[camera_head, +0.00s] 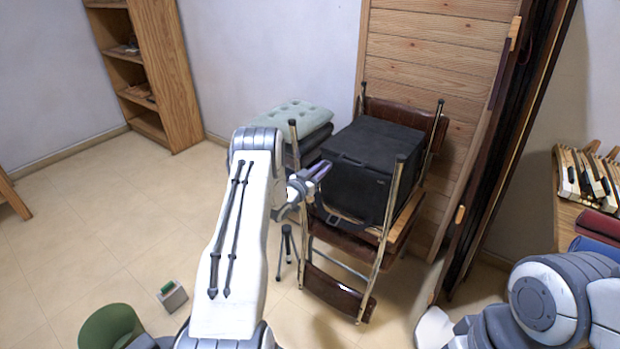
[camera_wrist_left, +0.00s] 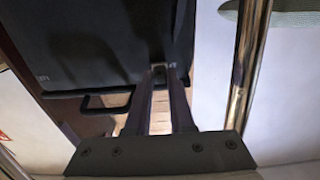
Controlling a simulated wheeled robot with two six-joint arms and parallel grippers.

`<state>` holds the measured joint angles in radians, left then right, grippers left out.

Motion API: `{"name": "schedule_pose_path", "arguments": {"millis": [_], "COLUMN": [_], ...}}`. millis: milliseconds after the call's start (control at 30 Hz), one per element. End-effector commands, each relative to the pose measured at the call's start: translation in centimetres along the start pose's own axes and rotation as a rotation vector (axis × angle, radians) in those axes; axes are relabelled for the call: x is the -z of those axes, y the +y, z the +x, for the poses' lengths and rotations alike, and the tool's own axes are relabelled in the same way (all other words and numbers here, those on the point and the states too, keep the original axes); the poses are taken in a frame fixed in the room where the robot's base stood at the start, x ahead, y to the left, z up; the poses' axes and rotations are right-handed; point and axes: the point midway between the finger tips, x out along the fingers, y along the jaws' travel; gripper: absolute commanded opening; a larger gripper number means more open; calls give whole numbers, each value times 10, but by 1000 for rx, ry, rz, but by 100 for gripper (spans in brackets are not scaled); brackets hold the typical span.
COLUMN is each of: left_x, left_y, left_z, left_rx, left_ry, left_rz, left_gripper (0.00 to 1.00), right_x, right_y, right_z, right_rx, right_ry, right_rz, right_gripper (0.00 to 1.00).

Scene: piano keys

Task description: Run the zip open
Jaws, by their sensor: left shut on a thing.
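A black box-shaped bag (camera_head: 372,165) rests on the seat of a folding chair. My left gripper (camera_head: 322,172) is at the left side of the bag. In the left wrist view the bag (camera_wrist_left: 90,45) fills the upper left, with a dark handle loop (camera_wrist_left: 108,103) below its lower edge. The two fingertips of my left gripper (camera_wrist_left: 161,74) are shut on a small zip pull (camera_wrist_left: 159,71) at the bag's lower right corner. The fingers hide part of it, and the zip's line is too dark to follow.
The chair's metal post (camera_wrist_left: 247,50) stands close to the right of my left fingers. A pale green cushion (camera_head: 290,118) lies behind the arm. A wooden panel (camera_head: 435,50) is behind the bag. Open floor (camera_head: 90,230) lies to the left.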

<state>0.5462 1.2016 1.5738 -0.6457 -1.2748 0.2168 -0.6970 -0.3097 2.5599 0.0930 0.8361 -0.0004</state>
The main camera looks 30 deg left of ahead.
Motion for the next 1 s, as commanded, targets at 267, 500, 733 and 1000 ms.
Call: {"name": "schedule_pose_path", "arguments": {"millis": [267, 500, 733, 1000], "left_x": [0, 0, 0, 0], "left_y": [3, 0, 4, 4], "left_z": [7, 7, 8, -1], "left_rx": [-13, -7, -13, -14], "left_ry": [-2, -2, -1, -3], "left_rz": [-2, -1, -1, -1], "left_gripper": [0, 25, 51, 51], "right_x": [0, 0, 0, 0], "right_y": [0, 0, 0, 0], "right_z": [4, 4, 4, 4], "right_rx": [0, 0, 0, 0], "right_ry": [0, 0, 0, 0], "right_rz": [0, 0, 0, 0], "right_gripper": [50, 50, 50, 50]}}
